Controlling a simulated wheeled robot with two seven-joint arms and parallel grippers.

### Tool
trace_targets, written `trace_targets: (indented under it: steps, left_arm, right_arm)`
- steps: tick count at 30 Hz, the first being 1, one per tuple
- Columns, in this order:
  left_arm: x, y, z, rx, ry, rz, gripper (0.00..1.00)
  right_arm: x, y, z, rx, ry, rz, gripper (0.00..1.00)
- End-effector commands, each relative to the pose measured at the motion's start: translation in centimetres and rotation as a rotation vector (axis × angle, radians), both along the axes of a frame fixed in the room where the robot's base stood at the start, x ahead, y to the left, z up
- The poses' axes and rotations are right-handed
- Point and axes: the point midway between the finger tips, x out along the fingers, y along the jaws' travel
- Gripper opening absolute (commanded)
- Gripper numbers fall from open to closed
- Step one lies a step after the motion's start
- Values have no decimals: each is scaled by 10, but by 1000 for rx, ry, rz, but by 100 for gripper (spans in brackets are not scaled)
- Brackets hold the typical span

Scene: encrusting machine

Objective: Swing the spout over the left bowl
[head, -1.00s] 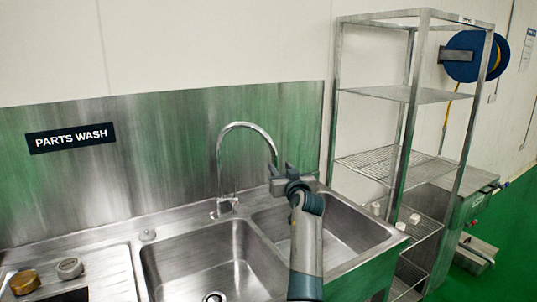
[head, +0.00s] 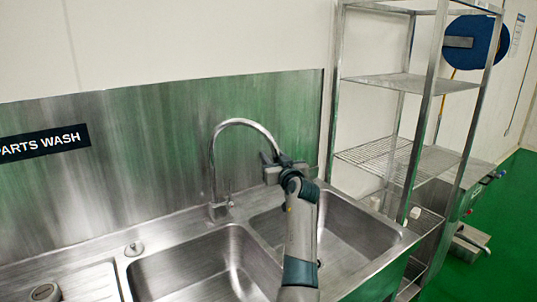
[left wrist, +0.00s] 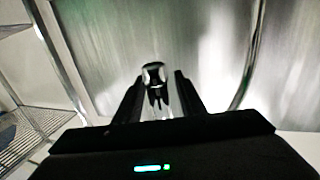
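The tap's gooseneck spout (head: 236,122) rises behind the sink and arches to the right, its end towards the right bowl (head: 345,228). The left bowl (head: 190,272) lies to the left of the divider. My left gripper (head: 272,160) is at the downturned end of the spout. In the left wrist view, the shiny spout end (left wrist: 153,73) stands between the two dark fingers of my left gripper (left wrist: 158,92). Gaps show on both sides, so the fingers look open. My forearm hides part of the right bowl. My right gripper is not in view.
A wire shelf rack (head: 425,85) stands to the right of the sink. A steel splashback (head: 130,150) is behind the tap. A round drain-board fitting (head: 134,249) sits left of the tap base. The space above the left bowl is clear.

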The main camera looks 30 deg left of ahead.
Motion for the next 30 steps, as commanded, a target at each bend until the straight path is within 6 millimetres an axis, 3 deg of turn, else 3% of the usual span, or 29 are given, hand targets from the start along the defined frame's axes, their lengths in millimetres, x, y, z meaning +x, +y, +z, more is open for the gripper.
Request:
trace_targets:
  steps: [11, 15, 16, 30]
  left_arm:
    - [0, -1, 0, 0, 0, 0, 36]
    - [0, -1, 0, 0, 0, 0, 3]
    - [0, -1, 0, 0, 0, 0, 0]
    - [3, -3, 1, 0, 1, -32, 0]
  right_arm:
    - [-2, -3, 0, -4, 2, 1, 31]
    - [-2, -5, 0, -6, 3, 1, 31]
    - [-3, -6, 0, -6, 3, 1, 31]
    - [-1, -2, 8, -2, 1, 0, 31]
